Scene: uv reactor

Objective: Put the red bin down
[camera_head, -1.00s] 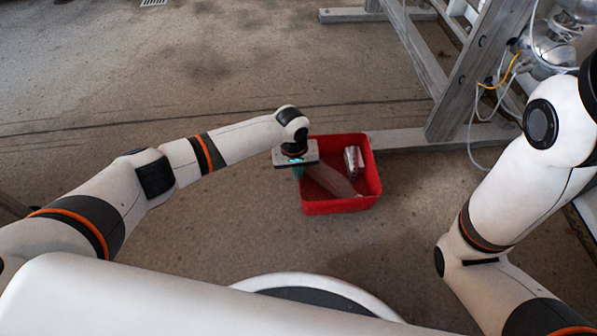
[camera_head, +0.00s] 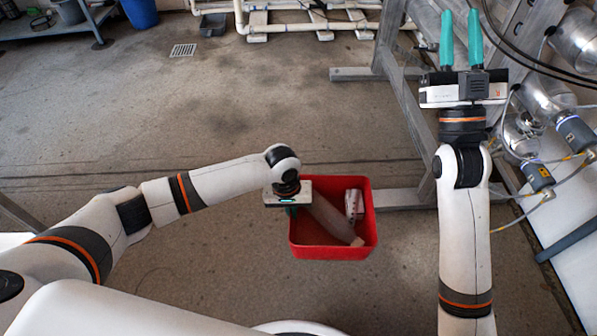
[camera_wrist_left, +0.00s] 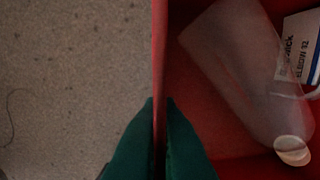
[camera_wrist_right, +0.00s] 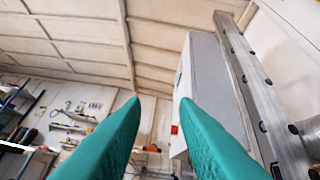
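The red bin (camera_head: 335,252) is low in front of me in the head view, at or just above the floor; I cannot tell which. A translucent bottle-like piece (camera_head: 330,218) leans inside it, beside a small white labelled package (camera_head: 354,204). My left gripper (camera_head: 291,211) points down at the bin's left wall. In the left wrist view its teal fingers close on both sides of that red wall (camera_wrist_left: 160,50). My right gripper (camera_head: 461,40) is raised at the upper right, fingers pointing up, apart and empty; the right wrist view shows the gap between them (camera_wrist_right: 155,105).
A grey metal frame (camera_head: 405,100) with a foot beam (camera_head: 400,198) stands right behind the bin. Silver vessels with cables (camera_head: 540,100) are at the right. White pipes (camera_head: 290,28) and a blue barrel (camera_head: 140,12) are at the back. The concrete floor at left is clear.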

